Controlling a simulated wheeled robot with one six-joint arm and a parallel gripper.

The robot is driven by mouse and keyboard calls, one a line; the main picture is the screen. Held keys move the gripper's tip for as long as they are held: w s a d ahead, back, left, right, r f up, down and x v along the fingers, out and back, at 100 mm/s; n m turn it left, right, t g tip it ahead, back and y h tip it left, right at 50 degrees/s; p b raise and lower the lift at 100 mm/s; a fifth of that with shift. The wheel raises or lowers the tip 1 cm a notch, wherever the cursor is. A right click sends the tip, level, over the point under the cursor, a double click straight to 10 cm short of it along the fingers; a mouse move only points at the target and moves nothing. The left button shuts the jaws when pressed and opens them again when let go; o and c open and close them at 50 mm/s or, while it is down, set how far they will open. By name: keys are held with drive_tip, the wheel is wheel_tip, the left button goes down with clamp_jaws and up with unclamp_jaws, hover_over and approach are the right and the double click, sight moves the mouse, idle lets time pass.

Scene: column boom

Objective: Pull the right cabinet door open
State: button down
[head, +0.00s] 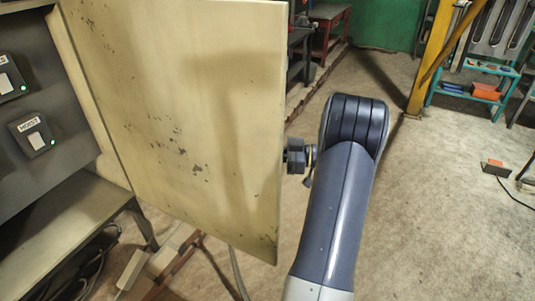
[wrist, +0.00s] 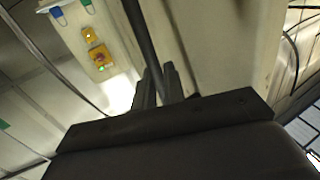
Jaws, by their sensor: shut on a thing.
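The right cabinet door (head: 190,110) is a worn beige panel with dark chipped spots, standing swung open in the head view. The door also fills much of the upper right of the wrist view (wrist: 215,40). A dark bar handle (wrist: 145,35) runs along it in the wrist view. My gripper (wrist: 158,88) is shut on this handle, with one finger on each side. In the head view my gripper (head: 297,158) is at the door's free right edge, and the door hides the handle and the fingertips.
Inside the cabinet at left are dark switch boxes, one labelled HOIST (head: 33,134), with green lights. A low bench (head: 80,205) stands below. A yellow post (head: 432,55) and teal shelf (head: 485,75) stand at the back right. Floor right of my arm is largely clear.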

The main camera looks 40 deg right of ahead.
drive_tip(key=shift+w+r, duration=0.1)
idle(0.3)
drive_tip(key=c, duration=1.6)
unclamp_jaws()
drive_tip(key=b+v, duration=0.2)
drive_tip(key=v, duration=0.8)
drive_tip(key=shift+s+d, duration=0.25)
drive_tip(key=shift+d, duration=0.05)
